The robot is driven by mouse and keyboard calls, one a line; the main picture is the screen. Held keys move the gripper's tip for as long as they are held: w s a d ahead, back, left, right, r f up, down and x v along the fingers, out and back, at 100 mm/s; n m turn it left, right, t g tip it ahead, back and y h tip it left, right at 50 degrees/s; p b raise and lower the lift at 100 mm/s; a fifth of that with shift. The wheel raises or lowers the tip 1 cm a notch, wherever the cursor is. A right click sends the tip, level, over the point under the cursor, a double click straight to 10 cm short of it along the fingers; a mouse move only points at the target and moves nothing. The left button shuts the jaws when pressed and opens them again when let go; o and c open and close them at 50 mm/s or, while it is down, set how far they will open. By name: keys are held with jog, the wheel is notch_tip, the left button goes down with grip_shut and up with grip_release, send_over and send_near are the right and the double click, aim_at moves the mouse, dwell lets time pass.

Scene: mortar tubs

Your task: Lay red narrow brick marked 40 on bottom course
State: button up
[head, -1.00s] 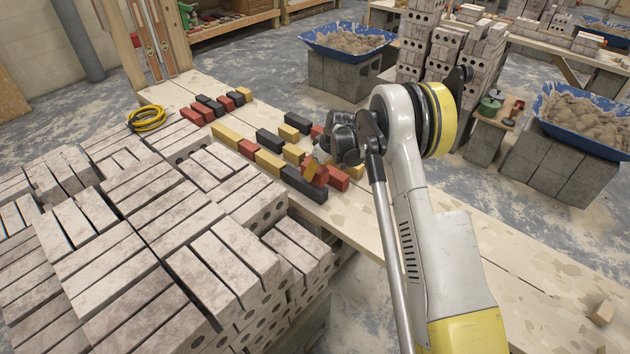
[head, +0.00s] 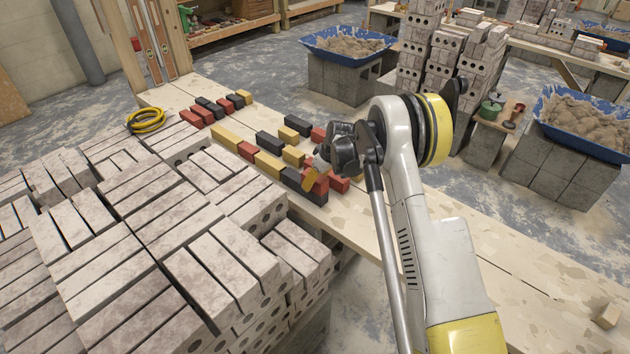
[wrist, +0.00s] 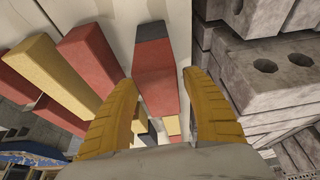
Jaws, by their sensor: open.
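My gripper (head: 313,180) is low over the near-right end of a line of bricks on the plank table. In the wrist view my yellow fingers (wrist: 160,108) stand open on either side of a red brick (wrist: 157,88), very close to its sides. This brick also shows in the head view (head: 321,187), partly behind a finger. I cannot tell whether the two touch. No number is legible.
Red, yellow and black bricks lie left of the fingers, including a red brick (wrist: 88,52) and a yellow brick (wrist: 48,75). Stacked grey bricks (wrist: 265,75) stand close on the right. Blue mortar tubs (head: 345,58) stand beyond. The table's right part (head: 510,260) is mostly clear.

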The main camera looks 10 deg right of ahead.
jog(key=p+v, duration=0.4)
jog(key=v, duration=0.8)
jog(key=s+a+r+m+t+h, duration=0.15)
jog(key=s+r+m, duration=0.25)
jog(key=s+r, duration=1.55)
jog(key=s+a+r+m+t+h, duration=0.1)
jog(key=s+m+t, duration=0.1)
jog(key=s, duration=1.6)
jog(key=shift+s+r+m, duration=0.4)
jog(key=shift+m, duration=0.2)
